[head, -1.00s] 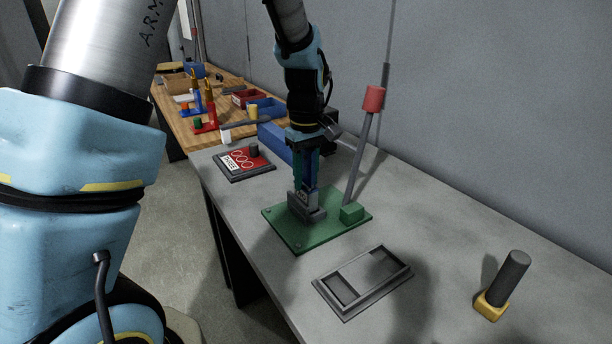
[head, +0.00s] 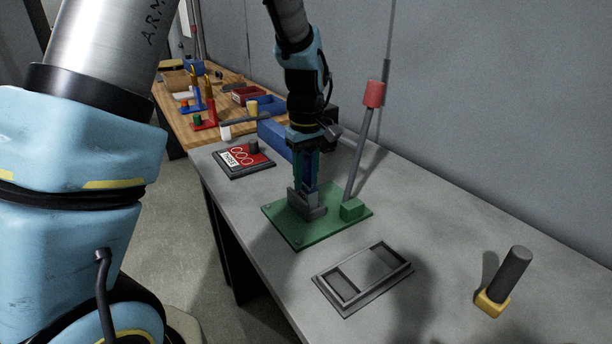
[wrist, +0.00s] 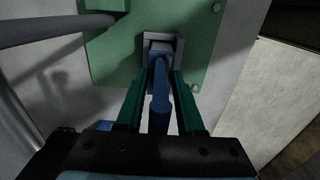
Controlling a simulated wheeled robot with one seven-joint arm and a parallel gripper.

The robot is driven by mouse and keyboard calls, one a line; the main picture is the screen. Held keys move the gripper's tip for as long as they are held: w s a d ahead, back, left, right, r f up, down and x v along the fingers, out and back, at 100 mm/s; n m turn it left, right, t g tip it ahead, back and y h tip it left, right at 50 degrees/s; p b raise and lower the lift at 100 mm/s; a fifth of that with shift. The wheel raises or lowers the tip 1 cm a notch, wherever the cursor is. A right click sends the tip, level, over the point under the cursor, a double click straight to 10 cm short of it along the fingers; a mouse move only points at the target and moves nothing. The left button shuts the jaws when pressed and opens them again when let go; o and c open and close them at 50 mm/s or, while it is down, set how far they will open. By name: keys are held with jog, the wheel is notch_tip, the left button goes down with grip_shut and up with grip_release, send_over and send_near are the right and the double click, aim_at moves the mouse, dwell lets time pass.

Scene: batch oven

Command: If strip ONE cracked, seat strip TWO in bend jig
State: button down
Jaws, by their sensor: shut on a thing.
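The bend jig is a green plate (head: 292,236) on the grey bench, with a grey slotted block (head: 316,213) and a leaning lever with a red grip (head: 374,94). My gripper (head: 307,180) is upright over the block and shut on a blue strip (wrist: 160,108). In the wrist view the strip runs between my teal fingers to the grey block (wrist: 147,38) on the green plate (wrist: 112,66). Its lower end appears to be inside the block; its depth cannot be told. No number on the strip is readable now.
A grey tray (head: 344,289) with recesses lies in front of the jig. A dark cylinder on a yellow base (head: 491,303) stands at right. A red panel marked THREE (head: 243,160) lies behind left. A wooden table (head: 190,135) holds bins and coloured stands. The lever is close beside my gripper.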

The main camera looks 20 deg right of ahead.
jog(key=shift+f, duration=0.4)
dwell(0.3)
jog(key=shift+c, duration=2.2)
grip_release()
